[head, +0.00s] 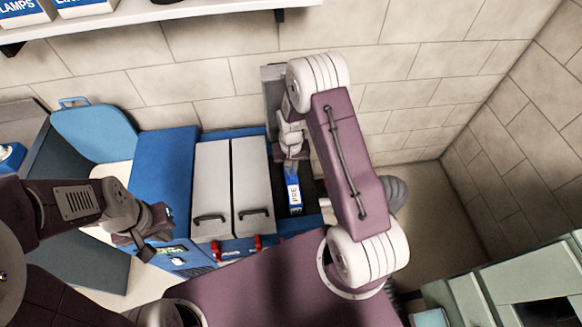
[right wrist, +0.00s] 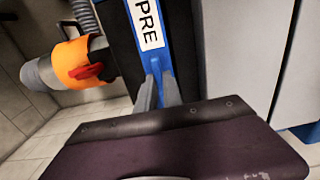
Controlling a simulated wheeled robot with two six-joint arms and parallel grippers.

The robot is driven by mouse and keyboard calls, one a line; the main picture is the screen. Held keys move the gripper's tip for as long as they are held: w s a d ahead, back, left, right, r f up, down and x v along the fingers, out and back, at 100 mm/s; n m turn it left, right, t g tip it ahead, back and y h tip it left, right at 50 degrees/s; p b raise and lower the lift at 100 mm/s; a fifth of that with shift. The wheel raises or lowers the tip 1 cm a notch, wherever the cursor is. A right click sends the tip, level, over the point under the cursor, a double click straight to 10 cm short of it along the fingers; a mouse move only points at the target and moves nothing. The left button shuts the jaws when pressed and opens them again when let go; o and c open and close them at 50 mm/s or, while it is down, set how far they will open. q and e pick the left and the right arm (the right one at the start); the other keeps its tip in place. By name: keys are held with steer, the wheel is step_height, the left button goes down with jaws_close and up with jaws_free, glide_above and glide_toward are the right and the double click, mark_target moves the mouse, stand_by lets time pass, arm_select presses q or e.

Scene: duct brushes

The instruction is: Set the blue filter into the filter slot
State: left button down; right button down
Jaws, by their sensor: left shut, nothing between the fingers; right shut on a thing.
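The blue filter (head: 294,208) has a white label reading "PRE". It is at the dark opening (head: 312,192) in the blue machine, right of two grey panels; I take this opening as the filter slot. My right gripper (head: 291,168) is shut on the filter's blue edge. In the right wrist view the fingers (right wrist: 158,88) pinch the blue filter (right wrist: 183,45) below its label. I cannot tell how deep the filter sits. My left gripper (head: 147,250) is shut and empty, in front of the machine's left side.
Two grey panels (head: 212,180) with black handles cover the machine's middle, with red latches (head: 258,243) at their front. An orange cuff with a red lever (right wrist: 80,62) on a grey hose is near the filter. A blue lid (head: 95,140) stands open at left. A shelf (head: 150,14) hangs above.

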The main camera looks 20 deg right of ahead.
steer(key=shift+f+b, duration=1.6)
steer(key=shift+f, duration=0.95)
steer(key=c, duration=1.4)
jaws_free()
steer(key=shift+r, duration=0.1)
step_height(320, 180, up, 9)
steer(key=shift+f, duration=0.1)
step_height(320, 180, up, 5)
steer(key=p, duration=0.4)
steer(key=shift+p, duration=0.3)
